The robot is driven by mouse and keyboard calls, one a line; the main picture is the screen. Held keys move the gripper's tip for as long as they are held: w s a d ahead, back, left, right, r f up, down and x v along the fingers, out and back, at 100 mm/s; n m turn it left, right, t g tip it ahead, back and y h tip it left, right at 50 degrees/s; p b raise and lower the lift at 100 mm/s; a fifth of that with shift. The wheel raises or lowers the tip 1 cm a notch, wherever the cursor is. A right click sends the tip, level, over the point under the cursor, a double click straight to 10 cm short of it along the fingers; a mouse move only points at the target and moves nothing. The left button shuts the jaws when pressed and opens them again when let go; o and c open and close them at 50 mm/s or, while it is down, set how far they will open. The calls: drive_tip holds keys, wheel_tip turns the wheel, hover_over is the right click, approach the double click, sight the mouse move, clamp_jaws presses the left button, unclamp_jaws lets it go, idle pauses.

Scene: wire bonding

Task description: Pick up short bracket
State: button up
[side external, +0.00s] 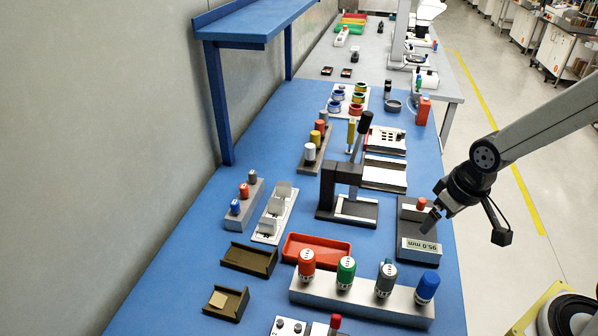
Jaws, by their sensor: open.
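My gripper (434,212) is at the right side of the blue bench, over a grey gauge block (412,245) whose label reads 95.0 mm. Its fingers point down and left, near a red knob (421,203) on that block. I see nothing held between them, though they are small and partly dark. No part is clearly marked as the short bracket. Several pale upright plates, possibly brackets, stand on a white rack (263,237) left of centre. Two dark brown channel-shaped pieces, a longer one (249,259) and a shorter one (226,303), lie at the front left.
A black lever press (345,175) stands mid-bench, left of my gripper. A red tray (316,249) and a grey holder with coloured capped bottles (361,292) are in front. A blue shelf (252,22) rises at the back left.

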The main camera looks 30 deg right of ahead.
drive_tip(key=shift+w+v, duration=0.55)
drive_tip(key=shift+v, duration=1.9)
drive_tip(key=n+y, duration=0.3)
drive_tip(key=n, duration=0.6)
hover_over(243, 304)
drive_tip(key=s+d, duration=0.2)
drive_tip(key=d, duration=0.1)
drive_tip(key=shift+t, duration=0.3)
drive_tip(key=shift+s+a+f, duration=0.1)
drive_tip(key=shift+a+f, duration=0.05)
drive_tip(key=shift+f, duration=3.25)
drive_tip(key=shift+a+f, duration=0.1)
drive_tip(key=shift+f, duration=3.35)
drive_tip(key=shift+x, duration=0.85)
drive_tip(key=shift+a+f, duration=0.1)
drive_tip(key=shift+f, duration=0.05)
drive_tip(key=shift+x, duration=2.5)
